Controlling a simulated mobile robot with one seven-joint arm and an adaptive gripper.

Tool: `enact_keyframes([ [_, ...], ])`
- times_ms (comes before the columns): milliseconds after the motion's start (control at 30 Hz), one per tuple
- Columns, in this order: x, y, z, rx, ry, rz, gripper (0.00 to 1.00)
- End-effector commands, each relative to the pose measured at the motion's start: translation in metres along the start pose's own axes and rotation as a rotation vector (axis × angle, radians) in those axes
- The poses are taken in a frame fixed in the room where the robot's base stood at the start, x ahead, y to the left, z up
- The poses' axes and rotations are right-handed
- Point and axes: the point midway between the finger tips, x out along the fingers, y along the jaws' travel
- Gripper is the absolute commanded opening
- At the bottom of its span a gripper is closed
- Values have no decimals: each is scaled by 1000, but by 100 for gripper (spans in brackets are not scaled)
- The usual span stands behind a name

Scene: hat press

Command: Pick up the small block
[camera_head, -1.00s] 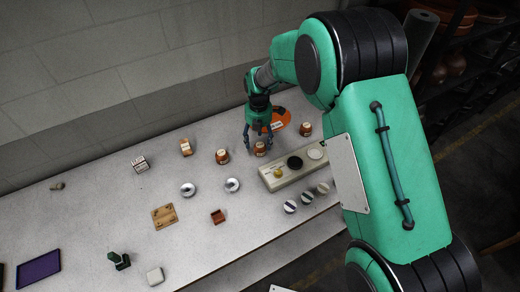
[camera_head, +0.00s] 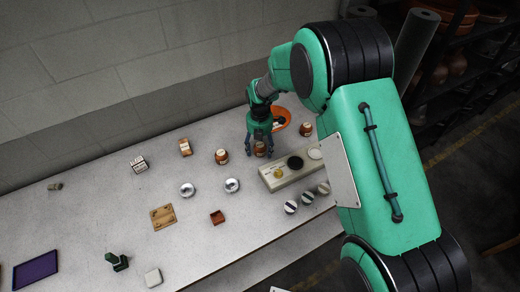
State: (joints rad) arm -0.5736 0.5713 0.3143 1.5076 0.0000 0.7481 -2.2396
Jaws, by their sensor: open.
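Several small block-like things lie on the grey table, and I cannot tell for sure which one is the small block. A pale, rounded square block (camera_head: 153,277) lies near the front edge. A reddish-brown square piece (camera_head: 217,217) lies near the middle, and a small olive-grey piece (camera_head: 56,186) lies at the far left. My gripper (camera_head: 260,152) points down at the back right with its fingers apart. The fingers are around or just in front of an orange-brown jar (camera_head: 260,149); contact cannot be told. It is well away from all three pieces.
An orange dish (camera_head: 281,119) is behind. Silver round tins (camera_head: 232,185), a wooden plate (camera_head: 163,216) and a purple tray (camera_head: 36,269) lie leftward.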

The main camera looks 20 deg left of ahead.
Motion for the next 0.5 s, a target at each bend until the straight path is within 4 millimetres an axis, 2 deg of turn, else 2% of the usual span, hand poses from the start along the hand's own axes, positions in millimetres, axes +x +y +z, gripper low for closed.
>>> enact_keyframes([
  [133,0,0,0,0,0,0,65],
  [367,0,0,0,0,0,0,19],
  [400,0,0,0,0,0,0,15],
  [500,0,0,0,0,0,0,15],
])
